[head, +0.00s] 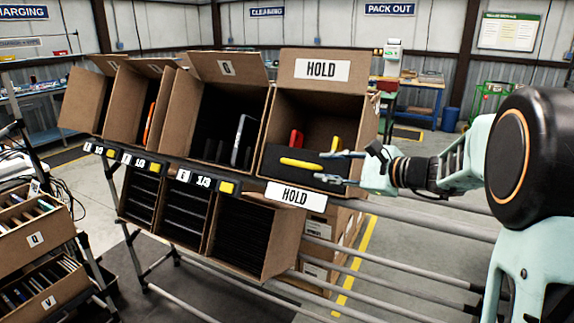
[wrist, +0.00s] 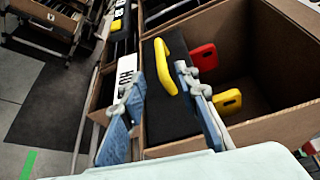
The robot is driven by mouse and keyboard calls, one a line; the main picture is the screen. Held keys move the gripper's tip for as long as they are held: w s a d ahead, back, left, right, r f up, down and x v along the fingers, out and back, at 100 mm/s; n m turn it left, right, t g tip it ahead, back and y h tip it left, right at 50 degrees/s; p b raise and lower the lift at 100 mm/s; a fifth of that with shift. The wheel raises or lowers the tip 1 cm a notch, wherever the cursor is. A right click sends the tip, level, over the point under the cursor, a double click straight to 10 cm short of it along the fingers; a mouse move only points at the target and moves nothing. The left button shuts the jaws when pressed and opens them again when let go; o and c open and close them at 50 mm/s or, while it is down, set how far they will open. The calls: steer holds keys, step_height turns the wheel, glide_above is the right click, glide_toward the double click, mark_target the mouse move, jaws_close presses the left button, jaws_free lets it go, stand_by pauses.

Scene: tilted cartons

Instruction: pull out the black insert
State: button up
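The black insert (head: 280,171) stands at the front of the carton marked HOLD. A yellow handle (head: 300,163) is on its face. My gripper (head: 335,168) is at the right end of the insert, right of the handle. It is open, and nothing shows held in it. In the wrist view my gripper (wrist: 160,80) has one finger over each side of the insert; whether either touches it I cannot tell.
Behind the insert, a red piece (head: 296,139) and a yellow piece (head: 336,144) stand in the HOLD carton (head: 362,110). Other tilted cartons (head: 185,110) stand to the left. Black-slatted bins (head: 240,235) are below. The carton's side wall is close to my gripper.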

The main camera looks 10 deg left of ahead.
mark_target(303, 164)
steer(key=x, duration=0.3)
steer(key=p+x, duration=0.1)
steer(key=x, duration=0.6)
steer(key=shift+w+a+r, duration=0.15)
steer(key=shift+a, duration=0.3)
jaws_close()
